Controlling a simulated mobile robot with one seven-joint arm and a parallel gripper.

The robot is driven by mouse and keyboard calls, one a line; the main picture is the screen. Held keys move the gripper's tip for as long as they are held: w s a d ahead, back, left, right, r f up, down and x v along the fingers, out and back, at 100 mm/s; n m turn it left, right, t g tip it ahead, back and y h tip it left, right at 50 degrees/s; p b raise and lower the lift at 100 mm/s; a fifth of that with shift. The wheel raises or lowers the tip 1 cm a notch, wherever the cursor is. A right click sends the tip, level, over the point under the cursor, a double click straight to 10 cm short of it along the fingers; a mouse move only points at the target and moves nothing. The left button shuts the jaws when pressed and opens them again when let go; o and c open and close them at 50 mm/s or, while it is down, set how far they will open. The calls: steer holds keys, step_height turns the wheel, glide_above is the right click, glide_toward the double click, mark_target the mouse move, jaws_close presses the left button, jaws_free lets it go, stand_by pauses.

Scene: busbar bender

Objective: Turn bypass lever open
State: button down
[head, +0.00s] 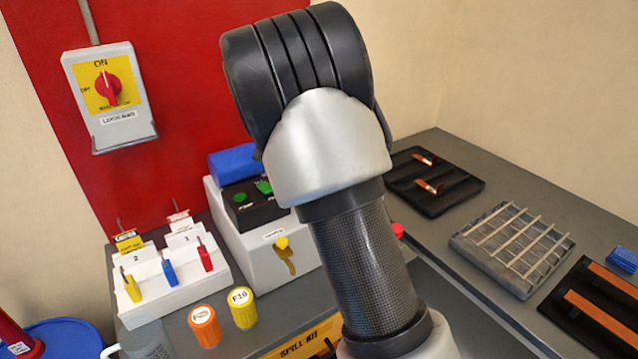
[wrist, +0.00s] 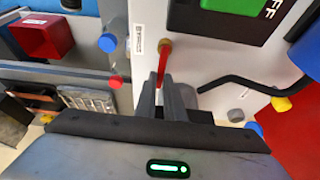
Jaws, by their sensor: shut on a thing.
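In the wrist view a thin red lever (wrist: 163,64) with a brass pivot at one end is mounted on the white machine face (wrist: 200,62), beside a small label. My gripper (wrist: 164,88) is shut on this red lever, its two dark fingers on either side of it. The lever's far end is hidden between the fingers. In the head view my arm covers the middle of the picture, and neither my gripper nor the red lever can be made out. The white machine (head: 262,262) is partly hidden behind my arm.
A black bent rod (wrist: 240,80) with a yellow end is close right of my fingers. A green switch (wrist: 234,6) is above. On the bench are a padlock stand (head: 180,285), orange cap (head: 204,326), yellow cap (head: 242,308) and wire rack (head: 512,248).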

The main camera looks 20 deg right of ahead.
steer(key=c, duration=1.8)
jaws_free()
steer(key=shift+c, duration=0.2)
steer(key=shift+r, duration=0.1)
steer(key=p+v, duration=0.2)
steer(key=v, duration=1.5)
steer(key=shift+r, duration=0.2)
steer(key=s+d+r+n+y+p, duration=0.35)
steer(key=s+r, duration=0.25)
steer(key=s, duration=0.3)
steer(key=s+a+n+t+p, duration=0.1)
steer(key=s+n+t+p, duration=0.3)
steer(key=s+n, duration=0.7)
steer(key=s+y+p, duration=0.1)
steer(key=s+p, duration=0.1)
steer(key=s, duration=0.7)
steer(key=shift+s+a+r, duration=0.2)
steer(key=shift+a+r, duration=0.1)
steer(key=shift+r, duration=0.05)
